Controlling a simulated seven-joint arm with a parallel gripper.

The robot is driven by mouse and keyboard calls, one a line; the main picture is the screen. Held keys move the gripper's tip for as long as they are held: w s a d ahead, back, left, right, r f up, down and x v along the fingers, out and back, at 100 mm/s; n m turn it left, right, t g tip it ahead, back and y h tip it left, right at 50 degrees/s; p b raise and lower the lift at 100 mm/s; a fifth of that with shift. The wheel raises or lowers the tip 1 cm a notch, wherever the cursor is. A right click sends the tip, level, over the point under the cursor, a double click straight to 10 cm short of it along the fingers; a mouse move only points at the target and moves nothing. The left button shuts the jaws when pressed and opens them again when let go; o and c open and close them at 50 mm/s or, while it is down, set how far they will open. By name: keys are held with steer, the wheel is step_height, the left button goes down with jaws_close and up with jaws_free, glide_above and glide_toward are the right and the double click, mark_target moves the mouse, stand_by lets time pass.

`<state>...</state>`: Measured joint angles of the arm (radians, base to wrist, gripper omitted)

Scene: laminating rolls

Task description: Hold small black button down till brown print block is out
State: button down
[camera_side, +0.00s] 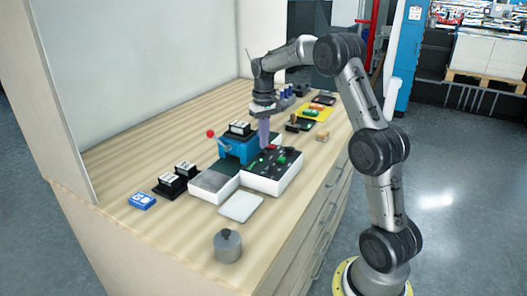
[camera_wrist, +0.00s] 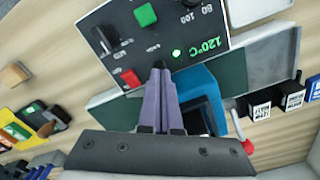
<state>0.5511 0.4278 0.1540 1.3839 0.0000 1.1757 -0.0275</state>
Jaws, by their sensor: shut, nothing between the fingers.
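My gripper (camera_wrist: 160,68) has its purple fingers shut together, tips down at the edge of the dark control panel (camera_wrist: 195,30) beside the blue laminator (camera_side: 237,147). In the side view my gripper (camera_side: 264,148) points straight down at the panel. The small black button cannot be made out; the fingertips cover that spot, and I cannot tell whether they press it. A lit green lamp (camera_wrist: 176,53) and a "120°C" readout show beside the fingertips. A small tan-brown block (camera_side: 322,136) lies on the table; I cannot tell if it is the print block.
The panel also carries a green button (camera_wrist: 145,14), a red button (camera_wrist: 130,78) and a black knob (camera_wrist: 105,38). Black labelled blocks (camera_side: 169,184) stand left of the machine. A lidded grey pot (camera_side: 227,245) stands in front. Trays and small items crowd the back right.

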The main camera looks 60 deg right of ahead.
mark_target(264, 151)
steer(key=shift+f, duration=1.05)
stand_by(3.3)
steer(key=shift+r, duration=0.1)
stand_by(1.1)
steer(key=shift+r, duration=3.45)
